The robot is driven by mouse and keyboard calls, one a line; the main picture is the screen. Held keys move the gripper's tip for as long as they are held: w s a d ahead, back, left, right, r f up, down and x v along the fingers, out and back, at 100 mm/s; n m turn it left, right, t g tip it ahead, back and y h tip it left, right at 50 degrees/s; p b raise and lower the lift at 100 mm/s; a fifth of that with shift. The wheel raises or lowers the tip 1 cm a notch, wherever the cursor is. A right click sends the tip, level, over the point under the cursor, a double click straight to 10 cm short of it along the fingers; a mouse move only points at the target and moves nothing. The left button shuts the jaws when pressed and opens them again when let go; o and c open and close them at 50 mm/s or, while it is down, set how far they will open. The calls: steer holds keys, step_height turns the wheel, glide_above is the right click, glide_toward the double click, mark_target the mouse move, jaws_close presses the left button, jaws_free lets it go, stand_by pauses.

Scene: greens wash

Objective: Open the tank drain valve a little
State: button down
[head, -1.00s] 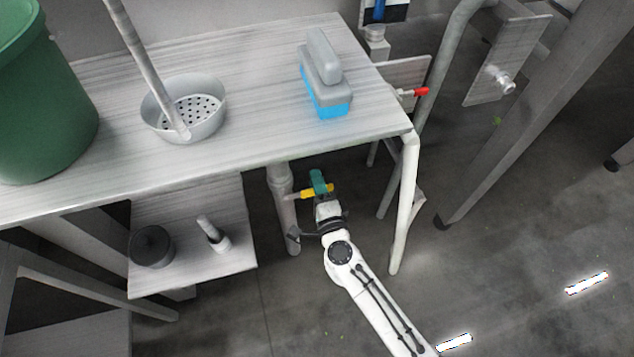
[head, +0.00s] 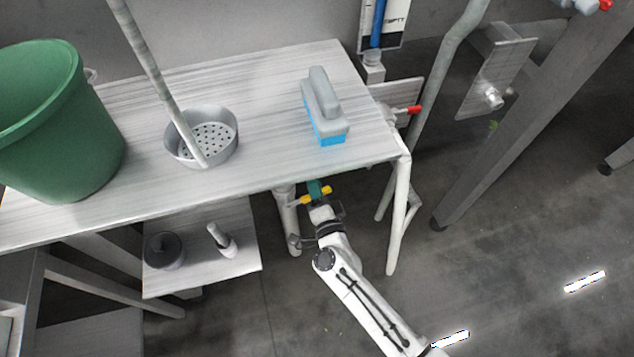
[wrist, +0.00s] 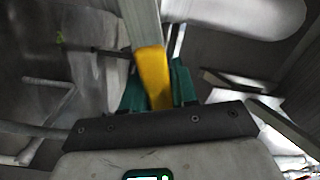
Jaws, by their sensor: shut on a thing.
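The tank drain valve shows as a yellow lever (head: 308,200) on the pale vertical pipe (head: 289,220) under the front edge of the bench. In the wrist view the yellow lever (wrist: 153,72) runs down between the green fingers of my gripper (wrist: 158,92). My gripper, with its green finger pads (head: 315,187), is shut on the lever. The lever slants up to the right in the head view. The valve body is mostly hidden, and the wrist view is blurred.
On the bench (head: 270,165) stand a green bucket (head: 65,130), a colander (head: 228,150) and a grey-and-blue brush (head: 325,110). A lower shelf (head: 205,275) lies left of the pipe. A bench leg (head: 399,220) stands right of my arm. A red-handled tap (head: 414,109) is behind.

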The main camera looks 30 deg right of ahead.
stand_by(0.3)
steer(key=c, duration=1)
jaws_free()
steer(key=shift+o, duration=0.2)
steer(key=v, duration=1)
steer(key=shift+s+a, duration=0.15)
steer(key=shift+s, duration=0.2)
